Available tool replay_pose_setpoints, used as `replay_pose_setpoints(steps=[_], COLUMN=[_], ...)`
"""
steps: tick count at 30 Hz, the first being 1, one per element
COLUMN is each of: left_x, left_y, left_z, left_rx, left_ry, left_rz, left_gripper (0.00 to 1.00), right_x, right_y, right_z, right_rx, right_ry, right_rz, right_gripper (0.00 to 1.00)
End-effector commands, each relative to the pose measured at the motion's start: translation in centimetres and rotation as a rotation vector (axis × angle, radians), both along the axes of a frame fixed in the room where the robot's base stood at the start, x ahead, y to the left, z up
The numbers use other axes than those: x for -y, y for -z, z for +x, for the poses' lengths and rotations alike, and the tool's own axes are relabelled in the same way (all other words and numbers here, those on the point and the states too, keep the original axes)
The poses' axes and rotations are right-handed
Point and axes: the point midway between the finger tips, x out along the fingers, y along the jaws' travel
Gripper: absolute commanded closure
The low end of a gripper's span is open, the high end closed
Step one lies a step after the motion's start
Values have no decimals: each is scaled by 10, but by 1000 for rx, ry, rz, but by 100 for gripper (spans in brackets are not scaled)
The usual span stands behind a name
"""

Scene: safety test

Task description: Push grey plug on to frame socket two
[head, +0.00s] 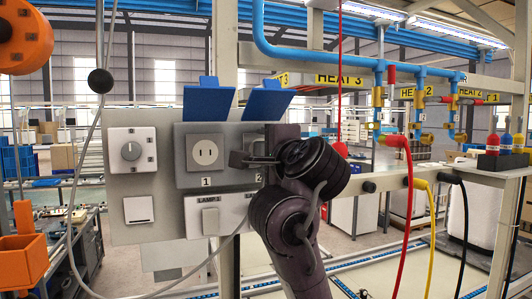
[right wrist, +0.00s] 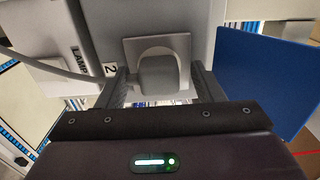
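The grey plug (right wrist: 159,75) is in front of the square grey socket two (right wrist: 130,46) in the right wrist view. The plug covers the socket's middle, and I cannot tell how deep it sits. In the head view my right gripper (head: 254,159) is at the panel and hides most of socket two and the plug. The raised blue lid (head: 268,104) stands above it; it also shows in the right wrist view (right wrist: 265,85). My left gripper is not in view.
Socket one (head: 205,154) is empty, left of my gripper, under another raised blue lid (head: 209,99). A grey cable (head: 212,258) runs down left from near my right arm. A dial switch (head: 131,149) is farther left. Red, yellow and black hoses (head: 408,190) hang at right.

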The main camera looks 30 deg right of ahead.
Motion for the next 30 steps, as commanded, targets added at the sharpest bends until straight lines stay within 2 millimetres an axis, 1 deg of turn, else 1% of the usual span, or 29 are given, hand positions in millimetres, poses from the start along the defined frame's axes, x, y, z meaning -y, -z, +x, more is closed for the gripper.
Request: replay_pose_setpoints(steps=[5, 8, 14, 21, 25, 30], left_x=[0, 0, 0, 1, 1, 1], left_y=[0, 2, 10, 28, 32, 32], left_z=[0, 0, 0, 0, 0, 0], left_rx=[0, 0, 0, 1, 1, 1], left_ry=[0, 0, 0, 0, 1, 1], left_rz=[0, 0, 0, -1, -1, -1], left_gripper=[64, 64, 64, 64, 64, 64], right_x=[0, 0, -4, -14, -17, -18], right_y=[0, 0, 1, 2, 2, 1], right_z=[-1, -5, -25, -61, -72, -76], right_rx=[0, 2, 3, 5, 2, -1], right_ry=[0, 2, 5, 1, 0, 0], right_rz=[-1, -4, -7, -3, -3, 0], right_gripper=[39, 39, 39, 39, 39, 39])
